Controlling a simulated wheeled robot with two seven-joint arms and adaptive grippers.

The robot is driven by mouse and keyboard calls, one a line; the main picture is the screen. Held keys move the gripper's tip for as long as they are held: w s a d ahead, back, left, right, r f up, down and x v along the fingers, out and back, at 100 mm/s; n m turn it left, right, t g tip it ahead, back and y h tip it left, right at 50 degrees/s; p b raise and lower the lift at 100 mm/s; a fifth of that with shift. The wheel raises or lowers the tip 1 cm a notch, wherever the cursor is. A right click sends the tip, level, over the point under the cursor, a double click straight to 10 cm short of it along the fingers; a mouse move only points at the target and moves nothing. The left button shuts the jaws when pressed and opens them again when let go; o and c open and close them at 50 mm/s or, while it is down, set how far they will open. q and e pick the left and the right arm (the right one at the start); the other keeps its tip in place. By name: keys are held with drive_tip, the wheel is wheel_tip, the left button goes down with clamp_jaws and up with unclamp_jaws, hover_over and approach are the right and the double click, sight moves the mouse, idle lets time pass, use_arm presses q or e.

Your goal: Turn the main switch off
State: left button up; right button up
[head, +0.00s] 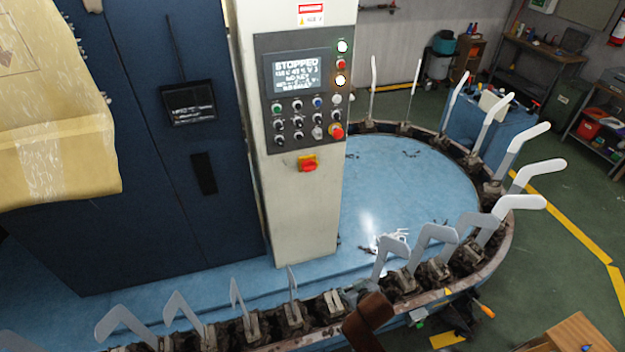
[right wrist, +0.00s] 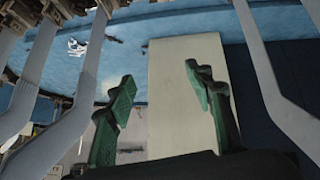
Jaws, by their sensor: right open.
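The main switch (head: 307,163) is a red rotary handle on a yellow plate. It sits low on the pale control column (head: 305,215), under the grey button panel (head: 262,100); its handle looks roughly level. The panel's screen (head: 298,72) reads "STOPPED". My right gripper (right wrist: 160,78) is open and empty in the right wrist view, its green fingers apart with the pale column (right wrist: 185,110) beyond them. In the head view my right gripper (head: 369,314) is a brown shape at the bottom, below and apart from the switch. The switch does not show in the right wrist view. My left gripper is not seen.
A dark cabinet (head: 190,150) adjoins the column. A wrapped load (head: 55,110) fills the upper left.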

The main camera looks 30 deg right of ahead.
drive_tip(key=w+d+r+m+t+h, duration=0.1)
drive_tip(key=w+d+r+t, duration=0.15)
drive_tip(key=w+r, duration=0.5)
drive_tip(key=w+d+r+t+h, duration=0.1)
drive_tip(key=w+r+t, duration=0.2)
drive_tip(key=w+r, duration=0.45)
drive_tip(key=t, duration=0.5)
approach(311, 170)
drive_tip(key=shift+g+y, duration=0.25)
drive_tip(key=shift+y, duration=0.05)
drive_tip(key=x, duration=0.2)
drive_tip(key=p+x, duration=0.1)
drive_tip(key=x, duration=0.4)
drive_tip(key=shift+s+d+r, duration=0.1)
drive_tip(key=shift+d+r, duration=0.05)
drive_tip(key=shift+r, duration=0.25)
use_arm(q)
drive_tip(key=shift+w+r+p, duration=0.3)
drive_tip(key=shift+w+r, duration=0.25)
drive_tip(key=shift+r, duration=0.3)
use_arm(e)
drive_tip(key=shift+x, duration=0.8)
drive_tip(key=shift+f, duration=0.1)
drive_tip(key=c, duration=1.2)
